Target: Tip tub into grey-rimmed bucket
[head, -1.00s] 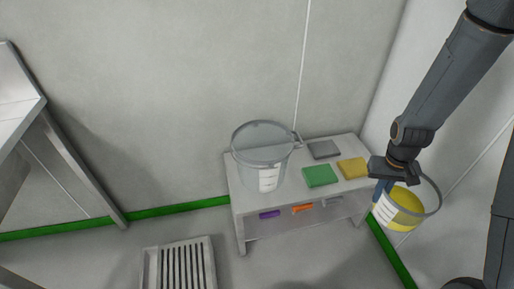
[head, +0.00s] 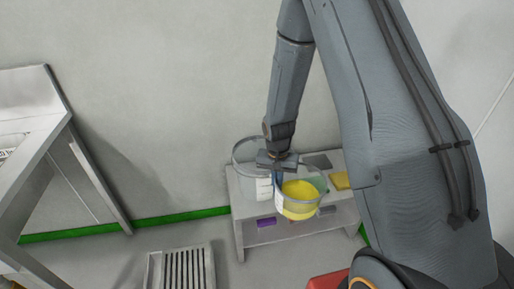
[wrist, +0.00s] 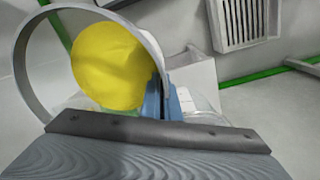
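The tub (head: 299,203) is a clear round container with yellow contents and a grey rim ring. My gripper (head: 278,178) is shut on its left side and holds it about upright, in front of the low bench in the head view. In the wrist view the tub (wrist: 112,68) fills the upper left, with blue fingers at its wall. The grey-rimmed bucket (head: 243,160) is translucent with a white label and stands on the bench's left part. My gripper and the tub partly hide it. Its inside is mostly hidden.
A floor grate (head: 180,270) lies front left. A steel table (head: 62,150) stands at left. A red object (head: 328,285) shows at the bottom.

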